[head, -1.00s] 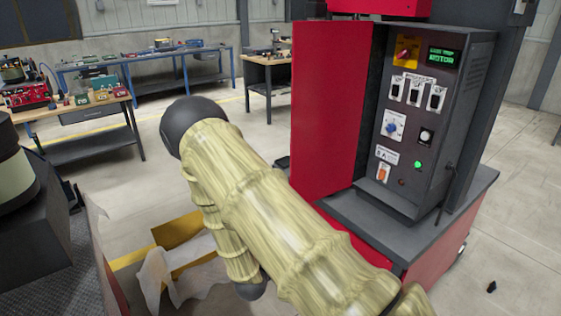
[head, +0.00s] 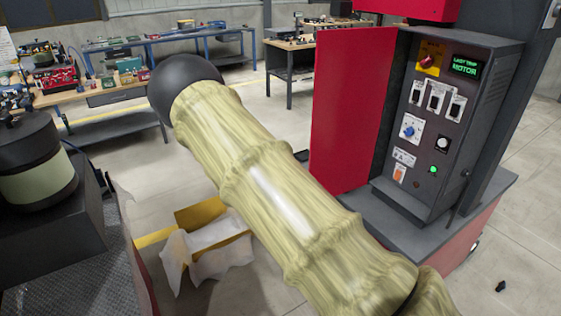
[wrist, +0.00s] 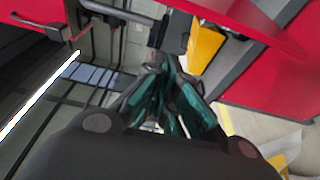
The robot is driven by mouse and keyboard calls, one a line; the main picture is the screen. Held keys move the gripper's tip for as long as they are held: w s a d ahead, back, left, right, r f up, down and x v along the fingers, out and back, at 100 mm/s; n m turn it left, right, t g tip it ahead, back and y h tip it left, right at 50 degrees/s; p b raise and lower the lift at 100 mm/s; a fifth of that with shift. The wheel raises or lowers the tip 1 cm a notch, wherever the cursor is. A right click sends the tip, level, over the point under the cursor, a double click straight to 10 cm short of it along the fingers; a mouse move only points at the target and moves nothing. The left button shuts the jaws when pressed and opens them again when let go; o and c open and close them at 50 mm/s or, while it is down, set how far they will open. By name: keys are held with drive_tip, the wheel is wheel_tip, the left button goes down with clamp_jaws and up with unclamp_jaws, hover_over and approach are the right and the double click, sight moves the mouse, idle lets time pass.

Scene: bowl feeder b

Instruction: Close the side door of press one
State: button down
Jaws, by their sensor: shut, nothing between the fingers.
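The press (head: 450,120) stands at the right in the head view, with a dark control box with switches and a green-lit display. A tall red panel (head: 350,110), which looks like its side door, stands out at the left of the control box. My gripper (wrist: 162,68) shows in the wrist view, with its dark teal fingers shut and empty. A red panel (wrist: 250,30) crosses the upper right of that view, and a red part with a handle (wrist: 40,28) is at upper left. I cannot tell whether the fingers touch any panel. The head view does not show the gripper.
A yellow bin with a pale liner (head: 210,235) is on the floor at lower left. A dark machine with a drum (head: 38,170) stands at far left. Workbenches (head: 100,95) line the back. Open floor (head: 265,120) lies between the benches and the press.

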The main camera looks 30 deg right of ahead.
drive_tip(key=s+d+p, duration=0.2)
drive_tip(key=d+p, duration=0.3)
drive_tip(key=d, duration=0.1)
idle(0.5)
drive_tip(key=shift+s+f, duration=0.1)
idle(0.4)
